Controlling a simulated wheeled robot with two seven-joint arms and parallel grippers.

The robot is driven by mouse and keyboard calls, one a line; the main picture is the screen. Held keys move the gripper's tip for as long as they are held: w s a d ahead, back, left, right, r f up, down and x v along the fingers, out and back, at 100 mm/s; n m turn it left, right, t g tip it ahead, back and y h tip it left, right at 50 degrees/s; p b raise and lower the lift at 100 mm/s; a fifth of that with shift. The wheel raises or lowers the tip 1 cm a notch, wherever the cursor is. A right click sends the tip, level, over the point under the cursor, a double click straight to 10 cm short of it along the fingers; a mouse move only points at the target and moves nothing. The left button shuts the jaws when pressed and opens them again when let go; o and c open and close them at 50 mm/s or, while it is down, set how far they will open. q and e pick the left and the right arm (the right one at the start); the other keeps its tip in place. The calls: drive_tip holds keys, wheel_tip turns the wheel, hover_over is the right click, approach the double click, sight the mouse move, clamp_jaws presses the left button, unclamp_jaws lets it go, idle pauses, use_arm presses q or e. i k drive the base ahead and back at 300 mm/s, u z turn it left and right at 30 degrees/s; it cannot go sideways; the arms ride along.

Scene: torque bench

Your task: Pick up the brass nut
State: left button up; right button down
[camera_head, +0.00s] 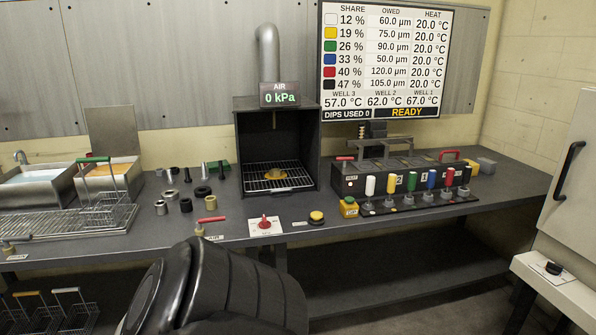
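Several small round metal parts, like nuts, rings and bolts, stand on the bench left of the black booth; they look grey or black, including a grey ring (171,195) and a black ring (203,191). A black padded part of my own body fills the bottom middle. Neither gripper shows.
The black booth (242,150) has an open front. A red-handled valve (211,220), a red knob (264,222) and a yellow button (316,216) line the front edge. A black block with coloured handles (347,179) stands right. Wire baskets (100,212) and sinks are left.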

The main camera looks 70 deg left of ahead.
sight(276, 173)
drive_tip(key=u, duration=0.75)
drive_tip(key=i, duration=1.15)
drive_tip(key=u, duration=1.15)
